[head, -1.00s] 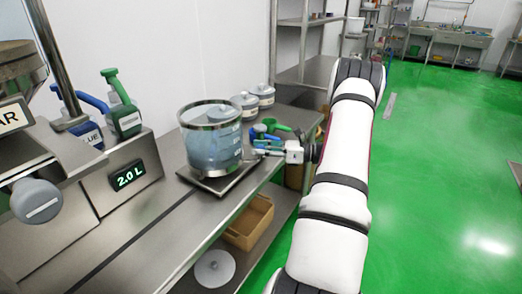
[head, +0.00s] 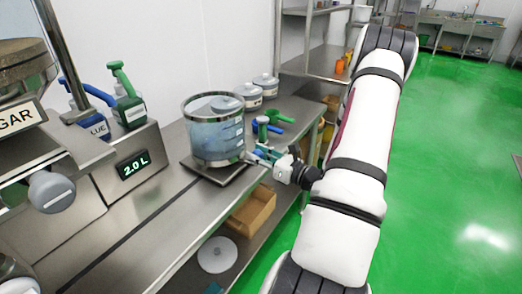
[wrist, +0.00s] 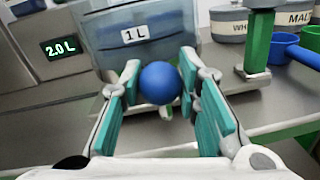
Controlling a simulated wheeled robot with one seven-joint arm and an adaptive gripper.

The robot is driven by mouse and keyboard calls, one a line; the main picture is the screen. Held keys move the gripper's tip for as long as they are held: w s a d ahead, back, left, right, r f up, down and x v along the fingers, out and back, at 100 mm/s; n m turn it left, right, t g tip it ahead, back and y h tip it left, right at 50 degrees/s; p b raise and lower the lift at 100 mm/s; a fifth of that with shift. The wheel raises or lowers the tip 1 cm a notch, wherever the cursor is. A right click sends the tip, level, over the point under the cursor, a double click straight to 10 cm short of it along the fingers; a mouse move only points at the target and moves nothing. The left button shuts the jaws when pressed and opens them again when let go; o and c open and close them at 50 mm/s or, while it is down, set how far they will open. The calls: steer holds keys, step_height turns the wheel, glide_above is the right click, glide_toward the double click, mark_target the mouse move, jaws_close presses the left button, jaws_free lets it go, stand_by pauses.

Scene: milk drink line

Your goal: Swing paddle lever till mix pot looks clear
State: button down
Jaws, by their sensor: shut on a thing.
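The mix pot (head: 212,146) is a clear, steel-rimmed vessel on a dark square base on the steel counter. It looks bluish and see-through, with level labels on its side; a "1 L" label shows on it in the wrist view (wrist: 135,38). The paddle lever's round blue knob (wrist: 160,82) sits between my gripper's teal-padded fingers (wrist: 161,90), close in front of the pot. In the head view my gripper (head: 262,158) is at the pot's right side, shut on the knob. The lever's shaft is hidden behind the knob and fingers.
A display reading 2.0 L (head: 133,165) is left of the pot. Blue and green handled dispensers (head: 128,110) stand behind it. Lidded pots (head: 265,86) and scoops (head: 268,122) lie beyond my gripper. A cardboard box (head: 251,212) is on the shelf below.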

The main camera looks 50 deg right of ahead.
steer(key=shift+s+a, duration=0.1)
steer(key=shift+a, duration=0.7)
steer(key=c, duration=1.2)
jaws_free()
steer(key=shift+s, duration=0.3)
steer(key=s, duration=1.1)
steer(key=shift+s, duration=0.2)
steer(key=shift+w, duration=0.1)
